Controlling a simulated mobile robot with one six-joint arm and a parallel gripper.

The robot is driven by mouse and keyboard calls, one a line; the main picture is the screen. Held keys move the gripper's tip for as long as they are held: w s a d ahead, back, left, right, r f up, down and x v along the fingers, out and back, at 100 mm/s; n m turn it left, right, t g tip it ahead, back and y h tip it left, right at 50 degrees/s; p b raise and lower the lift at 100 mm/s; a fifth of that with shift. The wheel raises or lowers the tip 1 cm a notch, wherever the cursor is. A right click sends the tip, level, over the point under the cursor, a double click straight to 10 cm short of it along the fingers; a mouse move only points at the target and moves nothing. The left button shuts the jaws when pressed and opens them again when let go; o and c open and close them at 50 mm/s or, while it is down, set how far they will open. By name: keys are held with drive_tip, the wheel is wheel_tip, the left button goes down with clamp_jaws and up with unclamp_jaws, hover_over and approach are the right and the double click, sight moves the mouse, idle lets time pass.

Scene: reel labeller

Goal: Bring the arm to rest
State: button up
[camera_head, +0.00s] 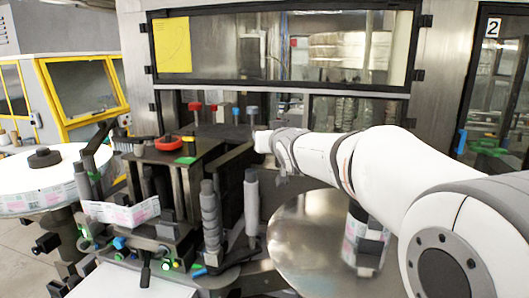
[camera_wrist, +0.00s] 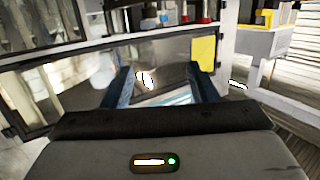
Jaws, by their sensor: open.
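My white arm reaches in the head view from the lower right towards the middle, above a round metal table (camera_head: 312,235). Its far end is near the dark labeller unit (camera_head: 190,155), and the fingers are hard to make out there. In the wrist view my gripper (camera_wrist: 163,82) shows two dark blue fingers standing well apart. I see nothing held between them. Whether the arm is moving cannot be told from these frames.
A reel with printed labels (camera_head: 42,180) stands at the left. A labelled cylinder (camera_head: 362,240) stands on the round table below my arm. Grey rollers (camera_head: 211,220) rise beside the table. A windowed machine wall (camera_head: 285,50) closes off the back. A yellow-framed machine (camera_head: 85,88) is farther left.

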drive_tip(key=s+d+f+m+g+h+b, duration=0.1)
drive_tip(key=s+d+f+g+h+b, duration=0.15)
drive_tip(key=s+d+f, duration=0.4)
drive_tip(key=s+d+f+m+g+h+b, duration=0.1)
drive_tip(key=s+d+f+g+b, duration=0.15)
drive_tip(key=s+f, duration=0.6)
drive_tip(key=s+d+f+g+b, duration=0.1)
drive_tip(key=s+f+g, duration=0.3)
drive_tip(key=s+f, duration=0.5)
drive_tip(key=s+d+f+g+b, duration=0.2)
drive_tip(key=s+d+f+g, duration=0.1)
drive_tip(key=s+f, duration=0.6)
drive_tip(key=s+g, duration=0.1)
drive_tip(key=s, duration=0.3)
drive_tip(key=shift+s+d+f+m, duration=0.25)
drive_tip(key=shift+d+f+m, duration=0.05)
drive_tip(key=shift+d+m, duration=0.1)
drive_tip(key=shift+o, duration=0.5)
drive_tip(key=shift+w+h, duration=0.1)
drive_tip(key=shift+h, duration=0.15)
